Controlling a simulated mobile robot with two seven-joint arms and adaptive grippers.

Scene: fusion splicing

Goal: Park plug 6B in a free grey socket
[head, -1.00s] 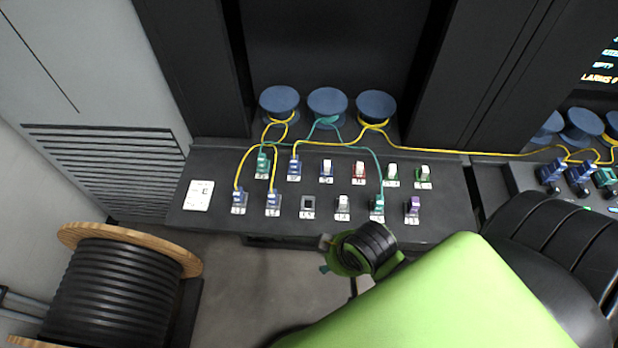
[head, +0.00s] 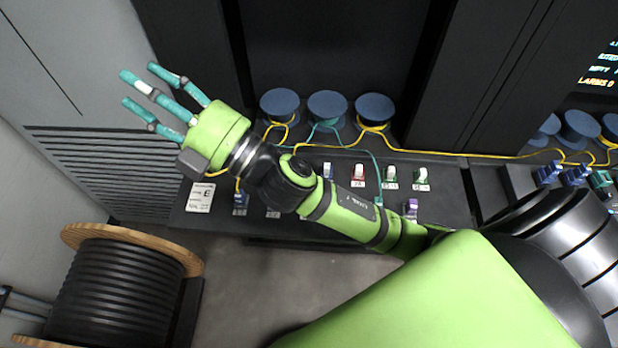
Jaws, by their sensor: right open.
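My right gripper (head: 139,86) is open and empty, its teal-tipped fingers spread at the upper left, in front of the grey cabinet and clear of every plug. My right arm crosses over the bench and hides much of the front row and part of the back row. A blue plug (head: 240,203) shows at the front left. The plug labels are too small to read, so I cannot tell which is 6B. The grey sockets are hidden behind my arm. My left gripper is not in view.
The dark bench (head: 450,195) carries blue (head: 327,170), red (head: 358,172), green (head: 421,176) and purple (head: 411,207) pieces. Yellow and teal cables run from three blue spools (head: 327,105). A cable drum (head: 115,295) stands on the floor.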

